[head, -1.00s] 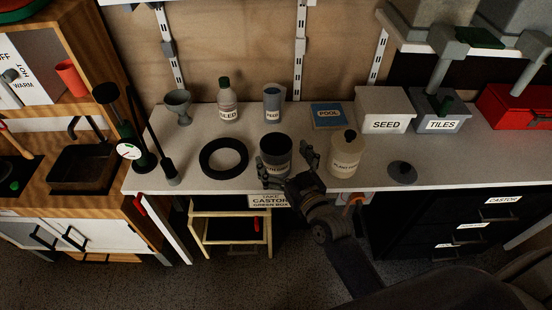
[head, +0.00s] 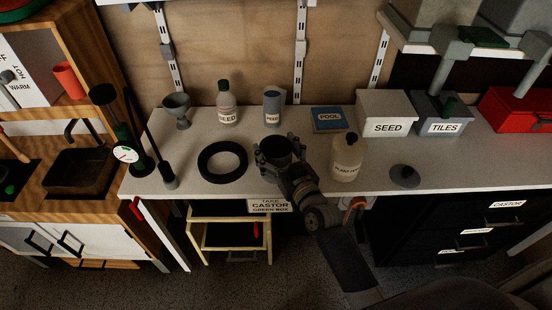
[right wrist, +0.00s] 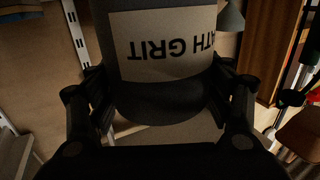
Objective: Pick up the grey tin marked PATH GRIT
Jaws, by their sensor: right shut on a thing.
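The grey tin marked PATH GRIT (right wrist: 165,45) fills the middle of the right wrist view, its label upside down there. My right gripper (right wrist: 160,105) has a finger on each side of the tin and is shut on it. In the head view the tin's dark open top (head: 276,147) shows between the fingers of my right gripper (head: 275,155), over the white bench. The hand hides most of the tin there, and I cannot tell whether its base touches the bench. My left gripper is not in view.
On the white bench (head: 225,188) a black ring (head: 222,161) lies left of the tin and a pale labelled bottle (head: 346,158) stands right. Behind are a SEED bottle (head: 227,108) and a grey cup (head: 272,107). A dark lid (head: 405,176) lies at the front right.

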